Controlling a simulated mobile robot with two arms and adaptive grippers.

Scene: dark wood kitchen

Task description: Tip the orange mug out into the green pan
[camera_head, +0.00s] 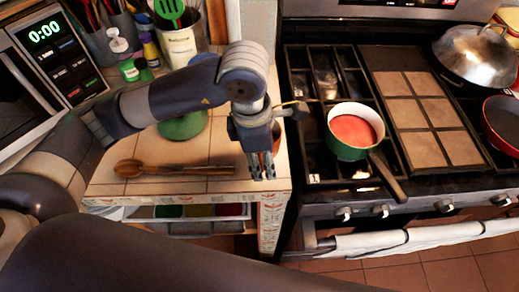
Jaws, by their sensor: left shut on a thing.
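The green pan (345,151) sits on the stove grate right of my left gripper. It has a pale rim, a dark handle toward the front right and a flat red surface inside. My left gripper (263,172) points down near the counter's right front corner, left of the pan and apart from it. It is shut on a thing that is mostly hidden. An orange-brown sliver (276,136) shows beside the fingers, which I take to be the orange mug; its outline and tilt cannot be made out. My right gripper is not in view.
A wooden spoon (175,169) lies on the tiled counter (215,150). A green round object (184,126) is partly hidden behind my arm. A wok with a metal lid (474,55) and a red pan (502,120) stand on the stove's right. A towel (420,236) hangs on the oven rail.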

